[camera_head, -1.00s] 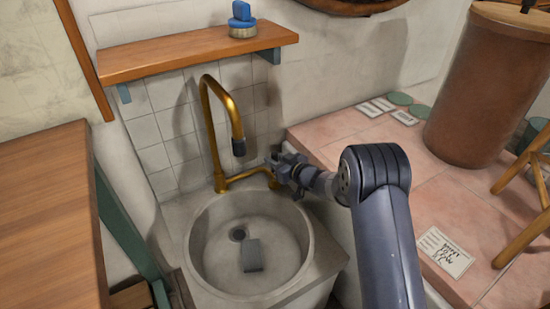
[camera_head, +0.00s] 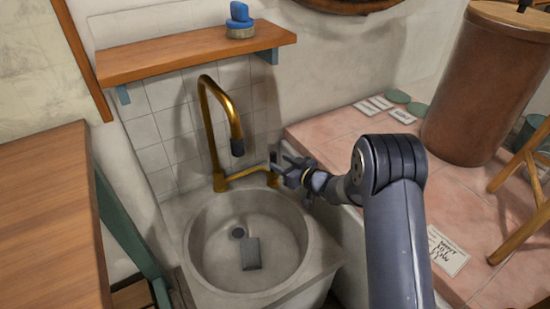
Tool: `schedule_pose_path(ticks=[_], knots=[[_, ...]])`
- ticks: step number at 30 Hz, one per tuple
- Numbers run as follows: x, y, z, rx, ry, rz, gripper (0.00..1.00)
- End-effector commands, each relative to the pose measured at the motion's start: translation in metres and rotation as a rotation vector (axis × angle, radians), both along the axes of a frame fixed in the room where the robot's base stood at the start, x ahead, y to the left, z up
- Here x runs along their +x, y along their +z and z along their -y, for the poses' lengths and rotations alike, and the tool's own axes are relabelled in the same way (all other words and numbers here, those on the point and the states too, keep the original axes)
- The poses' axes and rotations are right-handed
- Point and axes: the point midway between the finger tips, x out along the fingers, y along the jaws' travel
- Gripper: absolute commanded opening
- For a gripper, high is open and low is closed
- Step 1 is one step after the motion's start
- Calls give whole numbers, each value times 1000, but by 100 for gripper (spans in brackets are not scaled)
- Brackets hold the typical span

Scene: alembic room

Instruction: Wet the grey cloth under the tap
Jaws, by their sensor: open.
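The grey cloth (camera_head: 251,254) lies on the floor of the round stone basin (camera_head: 198,270), close to the dark drain. The brass tap (camera_head: 210,125) stands behind the basin, its dark-tipped spout (camera_head: 237,147) hanging over the bowl. No water shows at the spout. A brass handle (camera_head: 245,173) reaches right from the tap's base. My gripper (camera_head: 278,170) is open and empty at the right end of the handle, above the basin's back right rim. I cannot tell whether its fingers touch the handle.
A wooden shelf (camera_head: 180,60) with a blue-handled brush (camera_head: 240,20) is above the tap. A wooden table (camera_head: 45,220) stands left. On the right, a pink tiled counter (camera_head: 350,140) holds a brown barrel (camera_head: 485,85), cards and a wooden stool (camera_head: 525,190).

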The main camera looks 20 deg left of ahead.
Motion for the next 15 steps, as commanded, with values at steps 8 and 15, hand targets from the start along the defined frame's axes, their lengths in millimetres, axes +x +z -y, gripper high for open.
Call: schedule_pose_path(ticks=[8, 15], knots=[[-22, 11, 41, 0, -2, -2, 44], [-29, 12, 51, 1, 0, 0, 44]])
